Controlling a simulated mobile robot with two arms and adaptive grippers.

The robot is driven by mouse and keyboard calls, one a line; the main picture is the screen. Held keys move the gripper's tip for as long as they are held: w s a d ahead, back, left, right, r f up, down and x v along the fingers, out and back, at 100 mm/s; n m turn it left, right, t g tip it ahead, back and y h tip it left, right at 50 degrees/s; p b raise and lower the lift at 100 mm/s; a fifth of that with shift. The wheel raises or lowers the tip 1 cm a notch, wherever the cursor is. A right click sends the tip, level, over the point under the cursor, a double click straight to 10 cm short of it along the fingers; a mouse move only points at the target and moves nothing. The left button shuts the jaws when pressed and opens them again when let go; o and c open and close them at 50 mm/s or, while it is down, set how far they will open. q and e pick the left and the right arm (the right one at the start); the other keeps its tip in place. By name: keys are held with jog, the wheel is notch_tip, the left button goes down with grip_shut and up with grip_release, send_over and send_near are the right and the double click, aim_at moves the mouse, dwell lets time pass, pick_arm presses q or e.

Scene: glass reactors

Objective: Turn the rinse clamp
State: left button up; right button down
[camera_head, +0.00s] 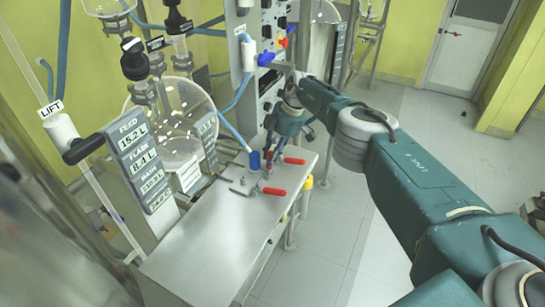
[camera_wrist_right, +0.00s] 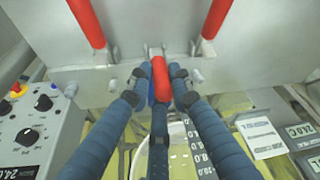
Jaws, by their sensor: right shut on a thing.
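My right gripper (camera_head: 268,160) reaches down to the steel bench top from the right in the head view. In the right wrist view its dark blue fingers (camera_wrist_right: 159,82) are closed around a short red handle (camera_wrist_right: 159,68), the middle one of three red handles. I take this as the rinse clamp; no label on it is readable. The other two red handles stand on either side, at the left (camera_wrist_right: 88,22) and right (camera_wrist_right: 216,18). In the head view two red handles (camera_head: 294,161) (camera_head: 274,191) lie beside the gripper; the held one is hidden. My left gripper is out of view.
The steel bench (camera_head: 210,245) is bare toward the front. A round glass flask (camera_head: 170,115) and a display panel (camera_head: 135,155) stand left of the gripper. A control panel (camera_head: 270,75) rises behind. A blue hose (camera_head: 235,133) runs down to the bench. Open floor lies right.

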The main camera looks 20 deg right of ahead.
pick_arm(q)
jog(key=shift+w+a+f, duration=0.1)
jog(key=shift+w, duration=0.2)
pick_arm(e)
jog(key=shift+w+a+r, duration=0.1)
jog(key=shift+w+a, duration=0.15)
jog(key=shift+a, duration=0.3)
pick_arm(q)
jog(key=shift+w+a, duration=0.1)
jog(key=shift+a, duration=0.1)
pick_arm(e)
jog(key=c, duration=2)
grip_release()
jog(key=o, duration=0.4)
jog(key=shift+c, duration=0.2)
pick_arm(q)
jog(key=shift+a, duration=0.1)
pick_arm(e)
jog(key=shift+w+a, duration=0.1)
jog(key=shift+a, duration=0.05)
